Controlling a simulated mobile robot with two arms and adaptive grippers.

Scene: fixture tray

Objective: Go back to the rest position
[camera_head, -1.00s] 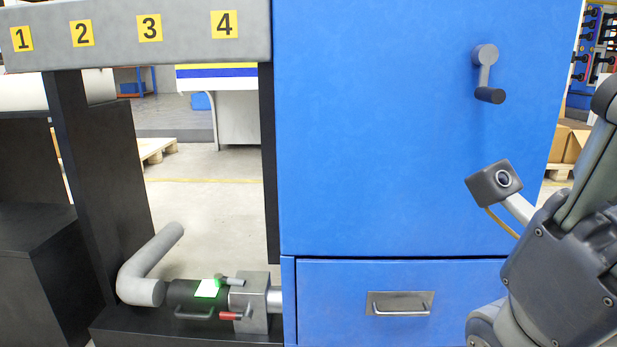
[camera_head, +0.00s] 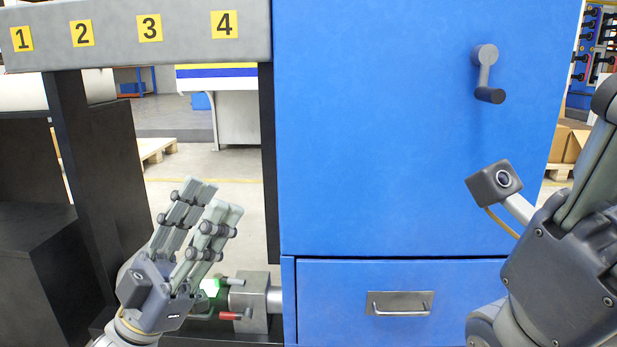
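My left gripper (camera_head: 211,197) is at the lower left, in front of the pipe assembly. Its jointed fingers are extended straight up and to the right, and it looks open with nothing in it. It hides much of the grey bent pipe and the dark fitting. The metal block (camera_head: 250,300) and the red-tipped lever (camera_head: 236,315) show just right of it, apart from its fingertips. My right gripper (camera_head: 575,265) is large and close at the right edge, cut off by the frame. Its fingertips are out of frame, so its opening does not show.
A blue cabinet (camera_head: 400,130) fills the middle, with a crank handle (camera_head: 486,75) and a drawer handle (camera_head: 400,304). A grey beam (camera_head: 180,45) with labels 1 to 4 crosses the upper left on dark posts (camera_head: 105,180). Open floor shows between the posts.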

